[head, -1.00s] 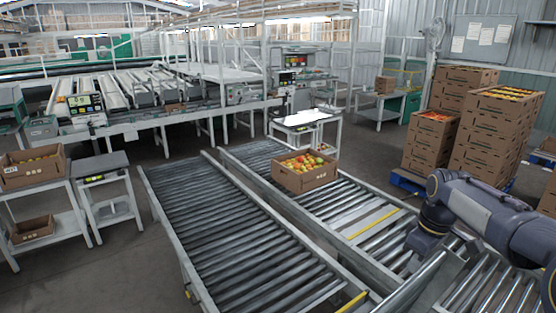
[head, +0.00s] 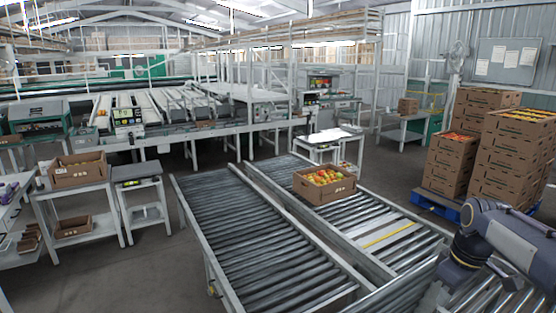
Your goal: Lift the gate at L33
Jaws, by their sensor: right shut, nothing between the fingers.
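Two roller conveyors run side by side in the head view, the left one (head: 255,235) and the right one (head: 340,215). The right one carries a flat light plate with a yellow strip (head: 390,234). A slanted roller section with a metal side rail (head: 392,287) shows at the lower right, beside my right arm. It may be the gate, but I can read no L33 label. My right gripper (head: 450,275) is low at the right, over the rollers, shut and empty. Its fingertips are hard to make out. My left gripper is out of view.
Stacked cartons (head: 512,155) stand on a blue pallet (head: 436,204) at the right. Small tables (head: 140,184) stand at the left. The floor (head: 150,262) left of the conveyors is clear.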

